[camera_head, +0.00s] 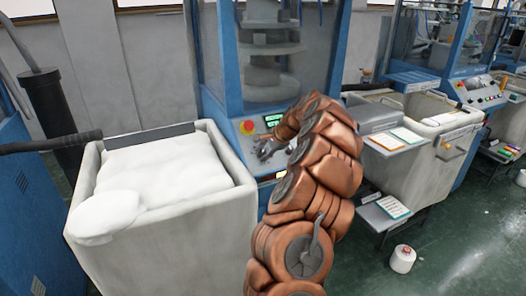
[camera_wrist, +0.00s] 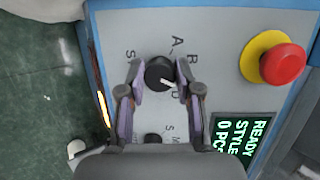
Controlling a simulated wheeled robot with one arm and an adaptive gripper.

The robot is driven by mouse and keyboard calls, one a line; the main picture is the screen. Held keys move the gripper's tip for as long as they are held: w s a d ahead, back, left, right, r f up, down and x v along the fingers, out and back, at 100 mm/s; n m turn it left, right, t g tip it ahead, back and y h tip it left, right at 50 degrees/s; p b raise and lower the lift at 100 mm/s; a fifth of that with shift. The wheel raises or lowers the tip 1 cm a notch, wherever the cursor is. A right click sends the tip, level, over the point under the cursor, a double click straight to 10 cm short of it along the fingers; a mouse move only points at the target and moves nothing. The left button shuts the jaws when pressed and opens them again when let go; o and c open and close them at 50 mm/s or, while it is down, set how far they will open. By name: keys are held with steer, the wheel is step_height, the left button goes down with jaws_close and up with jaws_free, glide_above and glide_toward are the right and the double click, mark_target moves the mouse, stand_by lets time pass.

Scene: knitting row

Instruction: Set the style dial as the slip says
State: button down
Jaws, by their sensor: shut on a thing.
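The style dial (camera_wrist: 159,73) is a black round knob with a white pointer line, on a light grey panel. In the wrist view the pointer slants toward the lower right, away from the letters A and B above the knob. My gripper (camera_wrist: 161,78) is shut on the knob, one finger at each side. In the head view my gripper (camera_head: 267,150) is at the machine's control panel and the knob is too small to make out. Paper slips (camera_head: 388,142) lie on a ledge to the right; their writing is too small to read.
A red emergency button on a yellow ring (camera_wrist: 283,64) sits right of the dial. A green-lit display (camera_wrist: 240,136) shows READY and STYLE. A second black knob (camera_wrist: 152,139) is below.

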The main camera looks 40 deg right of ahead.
steer(key=m+p, duration=0.2)
steer(key=m, duration=0.1)
steer(key=m+t+p, duration=0.1)
steer(key=shift+r, duration=0.25)
steer(key=shift+f+m+t+h+p, duration=0.1)
steer(key=shift+m+t+h+p, duration=0.25)
steer(key=shift+m+p, duration=1)
steer(key=shift+m, duration=0.35)
steer(key=c, duration=0.8)
jaws_free()
steer(key=shift+f, duration=0.1)
steer(key=v, duration=1.2)
steer(key=shift+a, duration=0.1)
